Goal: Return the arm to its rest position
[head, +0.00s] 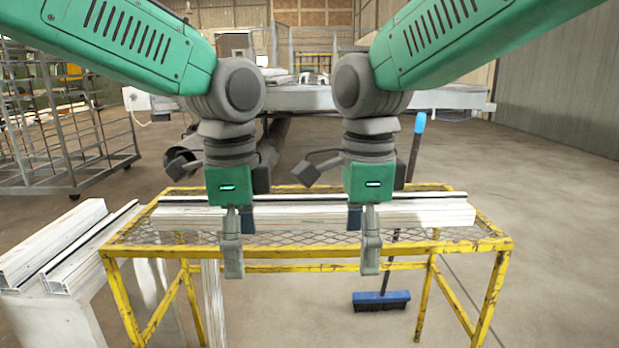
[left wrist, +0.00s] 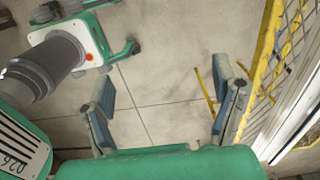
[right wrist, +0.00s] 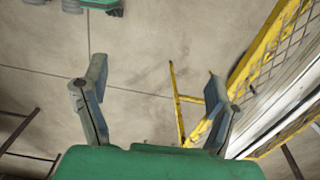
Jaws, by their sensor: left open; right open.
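My left gripper (head: 238,252) points down in front of the yellow mesh-topped table (head: 330,247), at the left of its middle. Its jaws are open, with bare floor between the fingers in the left wrist view (left wrist: 163,80). My right gripper (head: 367,250) hangs at about the same height to the right, also open and empty. Floor shows between its fingers in the right wrist view (right wrist: 155,75). Both arms come down from above, side by side and apart. Pale profiles (head: 420,213) lie lengthwise on the table behind the grippers, partly hidden by them.
More pale profiles (head: 55,243) lie on a white block (head: 65,315) at the left. A broom with a blue head (head: 381,301) stands by the table. A metal rack (head: 70,130) is at the back left. Open floor (head: 560,230) lies to the right.

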